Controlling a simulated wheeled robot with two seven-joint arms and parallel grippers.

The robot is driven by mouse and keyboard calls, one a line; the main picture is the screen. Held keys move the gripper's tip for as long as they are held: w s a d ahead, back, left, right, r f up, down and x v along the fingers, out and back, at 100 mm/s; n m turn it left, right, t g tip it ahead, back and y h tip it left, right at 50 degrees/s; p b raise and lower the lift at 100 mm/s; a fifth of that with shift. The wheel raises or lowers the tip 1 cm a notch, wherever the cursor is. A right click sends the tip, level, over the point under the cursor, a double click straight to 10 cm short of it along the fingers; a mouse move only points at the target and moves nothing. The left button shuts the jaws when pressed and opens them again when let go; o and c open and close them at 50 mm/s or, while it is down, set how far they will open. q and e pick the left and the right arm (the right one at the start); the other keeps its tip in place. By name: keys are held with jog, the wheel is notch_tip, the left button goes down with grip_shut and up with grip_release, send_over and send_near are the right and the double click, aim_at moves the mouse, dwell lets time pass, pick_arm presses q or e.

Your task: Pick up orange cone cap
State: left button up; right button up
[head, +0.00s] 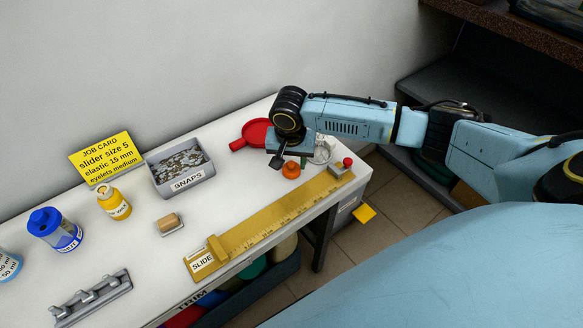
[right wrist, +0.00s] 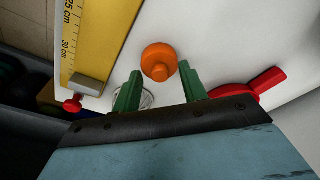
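The orange cone cap (head: 291,170) stands on the white table near its right end, beside the yellow ruler slide. My right gripper (head: 291,157) is above and just behind it in the head view. In the right wrist view the cap (right wrist: 159,62) shows ahead of the two green fingers of my right gripper (right wrist: 159,85). The fingers are apart with nothing between them, and the cap lies a little beyond their tips. My left gripper is in neither view.
A red dish with a handle (head: 251,134) and a clear round container (head: 322,152) lie close to the gripper. The yellow ruler slide (head: 270,218) runs along the front edge. A grey snaps bin (head: 181,187) and bottles stand to the left.

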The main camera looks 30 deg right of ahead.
aim_at(292, 164)
grip_shut()
jog(key=shift+r, duration=0.15)
notch_tip(292, 164, up, 10)
jog(key=p, duration=0.1)
jog(key=shift+p, duration=0.3)
